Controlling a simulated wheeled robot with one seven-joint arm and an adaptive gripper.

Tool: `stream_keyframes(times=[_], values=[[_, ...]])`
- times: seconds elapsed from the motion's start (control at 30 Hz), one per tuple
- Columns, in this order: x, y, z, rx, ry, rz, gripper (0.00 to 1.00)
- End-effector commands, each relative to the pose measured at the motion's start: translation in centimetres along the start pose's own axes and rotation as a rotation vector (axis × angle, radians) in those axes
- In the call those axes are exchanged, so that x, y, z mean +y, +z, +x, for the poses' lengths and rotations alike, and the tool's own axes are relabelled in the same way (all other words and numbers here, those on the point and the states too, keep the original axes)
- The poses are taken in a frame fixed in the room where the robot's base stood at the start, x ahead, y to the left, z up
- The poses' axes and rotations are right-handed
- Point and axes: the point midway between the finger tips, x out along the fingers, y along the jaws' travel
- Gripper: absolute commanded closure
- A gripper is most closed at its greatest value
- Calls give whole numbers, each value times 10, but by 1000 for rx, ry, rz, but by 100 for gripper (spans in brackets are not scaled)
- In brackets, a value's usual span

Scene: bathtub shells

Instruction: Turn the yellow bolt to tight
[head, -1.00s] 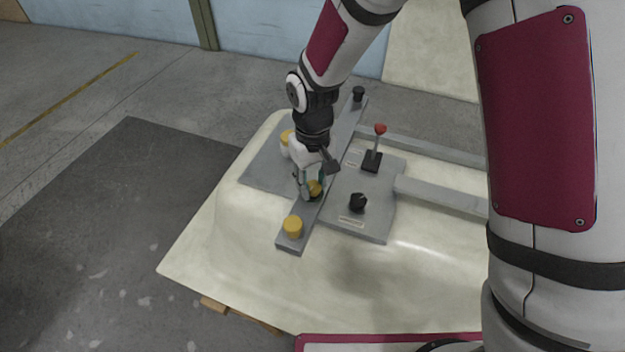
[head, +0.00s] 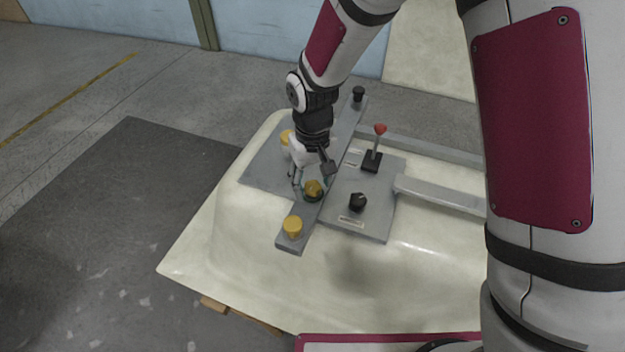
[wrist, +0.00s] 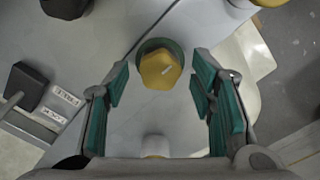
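A yellow six-sided bolt (head: 313,188) stands on the narrow grey bar, with a dark green ring around its base. It also shows in the wrist view (wrist: 160,68), with a small pale mark on its top. My gripper (head: 312,180) is over this bolt. In the wrist view its green-padded fingers (wrist: 158,82) are spread apart on both sides of the bolt, with a clear gap on each side. Another yellow bolt (head: 292,227) is at the near end of the bar. A third yellow piece (head: 286,137) is partly hidden behind my wrist.
Right of the bar is a grey panel (head: 378,222) with a black knob (head: 358,202), labels and a red-tipped lever (head: 376,145). A black knob (head: 358,94) stands at the bar's far end. All sits on an upturned cream tub shell (head: 235,260).

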Motion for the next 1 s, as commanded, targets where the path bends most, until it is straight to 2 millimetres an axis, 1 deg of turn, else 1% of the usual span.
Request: stream_keyframes(times=[0.17,0.27,0.37,0.6,0.7,0.83,1.0], values=[[0,0,-2,1,0,-1,50],[0,-1,-11,4,0,0,50],[0,-1,-27,6,0,0,50],[0,-1,-76,6,0,0,50],[0,-1,-94,4,0,0,50],[0,-1,-110,3,0,0,50],[0,0,-119,1,0,0,50]])
